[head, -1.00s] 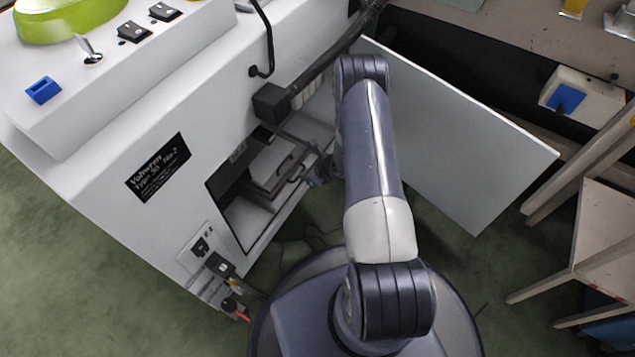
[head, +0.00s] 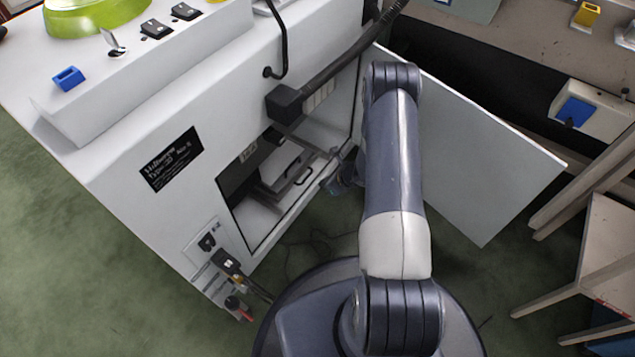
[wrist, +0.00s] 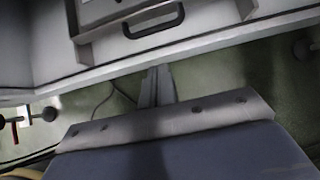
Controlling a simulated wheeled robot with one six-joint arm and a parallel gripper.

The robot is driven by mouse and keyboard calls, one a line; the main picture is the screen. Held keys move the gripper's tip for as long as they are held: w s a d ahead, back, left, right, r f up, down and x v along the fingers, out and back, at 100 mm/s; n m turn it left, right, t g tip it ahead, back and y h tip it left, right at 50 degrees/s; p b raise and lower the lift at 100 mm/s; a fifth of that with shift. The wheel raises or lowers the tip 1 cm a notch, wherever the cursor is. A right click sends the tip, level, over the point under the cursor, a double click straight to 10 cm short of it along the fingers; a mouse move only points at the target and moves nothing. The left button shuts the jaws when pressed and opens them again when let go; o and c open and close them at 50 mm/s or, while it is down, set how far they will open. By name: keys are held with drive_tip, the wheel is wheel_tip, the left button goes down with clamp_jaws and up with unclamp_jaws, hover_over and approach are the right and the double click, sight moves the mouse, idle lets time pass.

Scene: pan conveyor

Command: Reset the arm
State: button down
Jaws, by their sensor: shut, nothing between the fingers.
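My arm reaches forward from my base toward the open front of the white machine (head: 110,190). My gripper (wrist: 158,85) shows in the wrist view as two narrow grey fingers closed together with nothing between them. It is over the green floor, just outside the lower edge of the machine's compartment. In the head view my wrist is mostly hidden behind my forearm, beside the opening. Inside the compartment is a grey drawer-like unit with a dark handle (wrist: 153,22), apart from the fingers.
The machine's white door (head: 480,160) stands open to the right of my arm. A dark bar (head: 335,70) juts across above the opening. A wooden stool (head: 605,240) stands at the right. Switches and plugs (head: 225,262) stick out low on the machine. Green floor is clear at left.

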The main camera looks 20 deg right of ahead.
drive_tip(key=p+v, duration=0.2)
drive_tip(key=v, duration=0.6)
drive_tip(key=shift+d+r, duration=0.2)
drive_tip(key=shift+r, duration=0.1)
drive_tip(key=shift+f, duration=0.1)
